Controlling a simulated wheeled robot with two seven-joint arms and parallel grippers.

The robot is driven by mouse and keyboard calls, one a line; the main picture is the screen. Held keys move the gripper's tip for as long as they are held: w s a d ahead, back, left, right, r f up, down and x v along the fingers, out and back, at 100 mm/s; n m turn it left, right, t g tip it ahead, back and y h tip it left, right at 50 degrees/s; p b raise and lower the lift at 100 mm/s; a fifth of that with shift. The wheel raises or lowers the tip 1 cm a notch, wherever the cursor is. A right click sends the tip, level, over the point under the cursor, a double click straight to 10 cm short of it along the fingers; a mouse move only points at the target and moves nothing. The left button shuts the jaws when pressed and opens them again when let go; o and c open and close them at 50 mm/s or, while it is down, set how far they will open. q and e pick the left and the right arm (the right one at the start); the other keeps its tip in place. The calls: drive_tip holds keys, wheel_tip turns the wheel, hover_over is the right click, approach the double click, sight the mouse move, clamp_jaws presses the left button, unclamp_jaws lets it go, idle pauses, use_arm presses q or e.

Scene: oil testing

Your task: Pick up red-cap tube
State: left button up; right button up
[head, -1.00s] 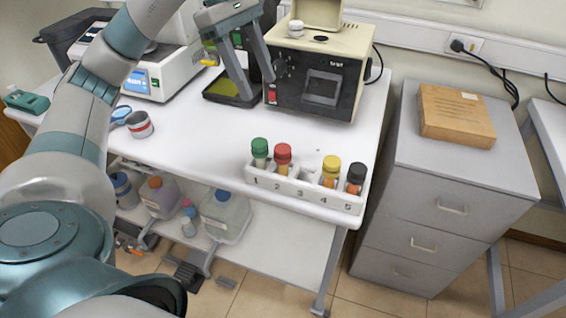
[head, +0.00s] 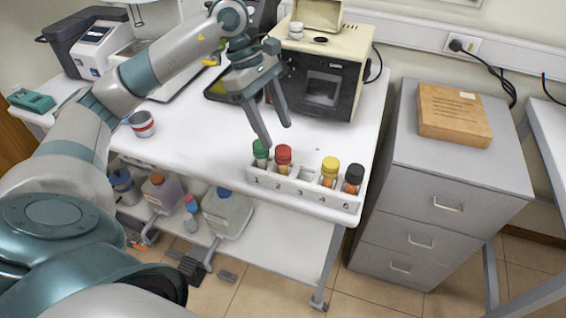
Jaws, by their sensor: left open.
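The red-cap tube (head: 283,156) stands upright in slot 2 of the white numbered rack (head: 304,191) at the front edge of the table. A green-cap tube (head: 261,152) is in slot 1 beside it. A yellow-cap tube (head: 329,170) and a black-cap tube (head: 353,178) stand farther right in the rack. My left gripper (head: 278,135) is open and empty. It points down, and in the picture its fingertips lie just above and behind the green and red caps. My right gripper is not in view.
A beige and black test machine (head: 318,75) stands at the back of the white table (head: 200,148). A grey drawer cabinet (head: 450,177) holding a wooden box (head: 453,116) stands to the right.

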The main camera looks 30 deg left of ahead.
sight(282, 149)
use_arm(q)
drive_tip(key=shift+s+d+f+p, duration=0.1)
drive_tip(key=shift+d+f+p, duration=0.1)
drive_tip(key=shift+f+p, duration=0.3)
drive_tip(key=p+x, duration=0.2)
drive_tip(key=x, duration=0.1)
drive_tip(key=shift+s+d+f, duration=0.1)
drive_tip(key=shift+f, duration=0.1)
drive_tip(key=shift+d+f, duration=0.1)
drive_tip(key=shift+f, duration=0.2)
drive_tip(key=shift+c, duration=0.7)
clamp_jaws()
